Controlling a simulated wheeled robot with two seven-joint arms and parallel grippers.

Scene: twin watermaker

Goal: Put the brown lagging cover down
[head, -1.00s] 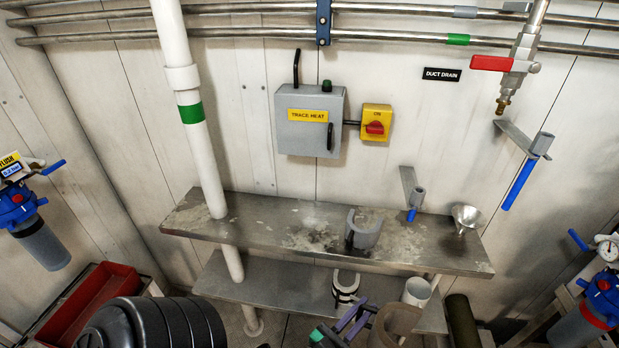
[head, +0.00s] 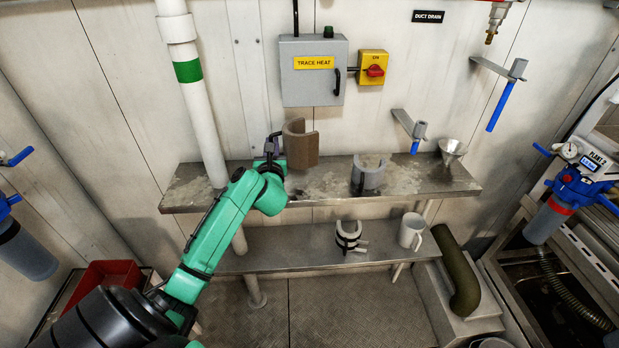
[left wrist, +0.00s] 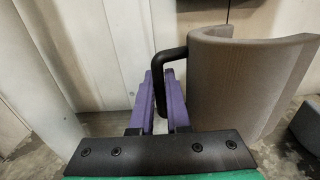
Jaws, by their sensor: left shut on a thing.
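The brown lagging cover (head: 301,147) is an upright, open half-shell over the left-middle of the upper metal shelf (head: 215,192). My left gripper (head: 274,146) is at its left side, shut on its black handle. The left wrist view shows the purple fingers (left wrist: 160,103) closed around the handle (left wrist: 168,56), with the brown cover (left wrist: 243,80) to their right. I cannot tell whether the cover's lower edge touches the shelf. My right gripper is not in view.
A grey half-shell cover (head: 368,176) stands right of the brown one, and a metal funnel (head: 452,150) sits farther right. The white pipe (head: 196,100) rises at the shelf's left. A banded half-shell (head: 347,238) and white mug (head: 411,231) stand on the lower shelf.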

